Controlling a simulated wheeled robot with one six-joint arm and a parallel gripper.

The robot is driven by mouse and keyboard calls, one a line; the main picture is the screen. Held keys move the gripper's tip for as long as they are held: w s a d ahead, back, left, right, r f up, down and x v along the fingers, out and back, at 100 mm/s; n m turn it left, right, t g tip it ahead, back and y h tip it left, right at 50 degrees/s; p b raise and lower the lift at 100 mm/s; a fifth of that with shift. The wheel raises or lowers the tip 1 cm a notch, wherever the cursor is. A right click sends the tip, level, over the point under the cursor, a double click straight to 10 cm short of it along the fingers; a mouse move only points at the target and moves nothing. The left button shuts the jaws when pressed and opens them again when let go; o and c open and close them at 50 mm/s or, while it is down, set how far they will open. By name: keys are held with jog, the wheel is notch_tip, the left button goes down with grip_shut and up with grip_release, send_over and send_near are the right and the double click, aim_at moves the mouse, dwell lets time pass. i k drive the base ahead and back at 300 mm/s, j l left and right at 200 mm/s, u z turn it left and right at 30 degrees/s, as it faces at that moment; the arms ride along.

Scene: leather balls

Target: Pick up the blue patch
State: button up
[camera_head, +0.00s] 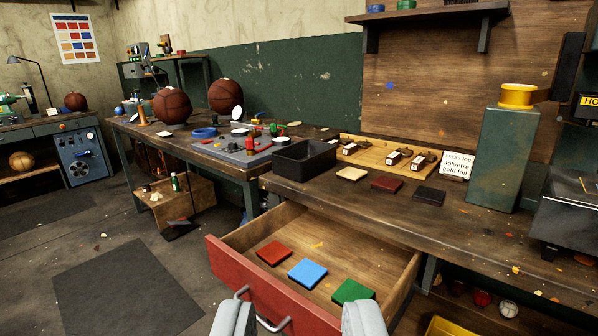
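The blue patch (307,272) is a flat square lying in an open wooden drawer (365,243) with a red front. It lies between a red patch (274,253) on its left and a green patch (352,291) on its right. My gripper (298,322) shows at the bottom edge as two grey fingers set wide apart. It is open, with nothing seen between the fingers. The fingers appear in front of the drawer's red front and its metal handle (262,312), apart from the blue patch.
Above the drawer is a workbench (470,215) with a black bin (304,160), cream, brown and black patches, a wooden tool rack and a green metal box (502,158). Another bench with basketballs (172,105) stands at left. Open floor with a dark mat (125,288) lies left of the drawer.

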aim_at(308, 274)
jog(key=k+l+u, duration=0.15)
jog(key=l, duration=0.25)
jog(key=k+l+u, duration=0.2)
jog(key=l, duration=0.25)
jog(key=l+u, duration=0.15)
jog(key=l, duration=0.25)
jog(key=k+l+u, duration=0.15)
jog(key=k+l, duration=0.1)
jog(key=l, duration=0.1)
